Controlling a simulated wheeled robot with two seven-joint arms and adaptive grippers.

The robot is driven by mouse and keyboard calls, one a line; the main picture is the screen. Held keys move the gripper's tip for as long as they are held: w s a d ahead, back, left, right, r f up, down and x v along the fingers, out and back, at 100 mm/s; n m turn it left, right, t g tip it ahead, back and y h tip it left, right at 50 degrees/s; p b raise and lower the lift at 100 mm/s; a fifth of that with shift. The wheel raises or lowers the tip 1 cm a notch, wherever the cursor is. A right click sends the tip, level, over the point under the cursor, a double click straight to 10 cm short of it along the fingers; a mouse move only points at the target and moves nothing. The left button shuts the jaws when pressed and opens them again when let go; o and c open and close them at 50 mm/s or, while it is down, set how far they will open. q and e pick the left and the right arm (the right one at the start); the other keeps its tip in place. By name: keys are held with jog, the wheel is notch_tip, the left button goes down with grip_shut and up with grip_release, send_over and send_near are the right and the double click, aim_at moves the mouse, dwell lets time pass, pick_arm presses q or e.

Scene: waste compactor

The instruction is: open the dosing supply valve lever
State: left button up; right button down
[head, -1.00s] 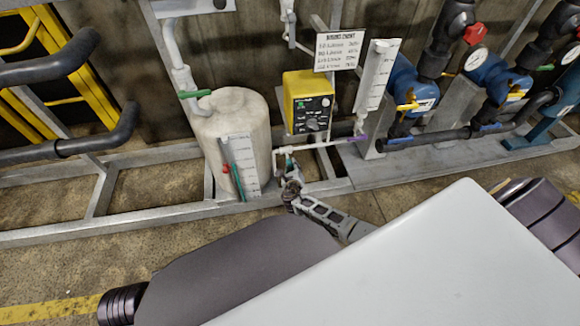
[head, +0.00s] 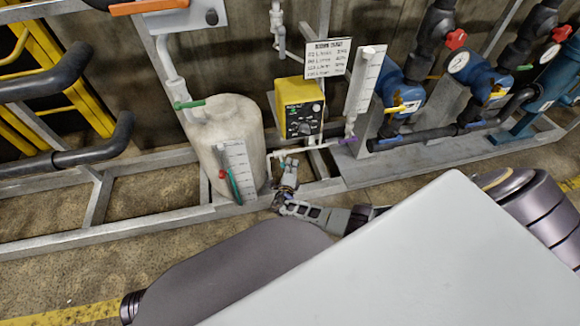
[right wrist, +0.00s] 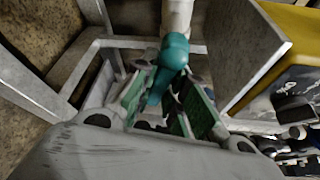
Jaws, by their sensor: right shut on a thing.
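A teal lever (right wrist: 170,62) hangs from the end of a white pipe in the right wrist view. It sits between the two green-padded fingers of my right gripper (right wrist: 165,105), which is shut on it. In the head view the right gripper (head: 287,176) is low beside the white tank, below the yellow dosing pump (head: 300,107). The teal lever shows there only as a small patch (head: 290,163), partly hidden by the gripper. My left gripper is not in view.
The white tank (head: 212,125) has a green handle (head: 189,104) and a red-marked gauge close to my right gripper. A grey frame rail (head: 150,219) runs in front. Blue pumps (head: 399,93) and pipes stand to the right.

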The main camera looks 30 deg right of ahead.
jog(key=shift+d+r+n+t+h, duration=0.1)
jog(key=shift+r+n+t+h, duration=0.15)
jog(key=shift+n, duration=0.45)
jog(key=shift+r+n+t+h, duration=0.15)
jog(key=shift+r+n+h, duration=0.1)
jog(key=shift+n, duration=0.45)
jog(key=c, duration=1.4)
grip_release()
jog(key=shift+s, duration=0.1)
jog(key=v, duration=1.2)
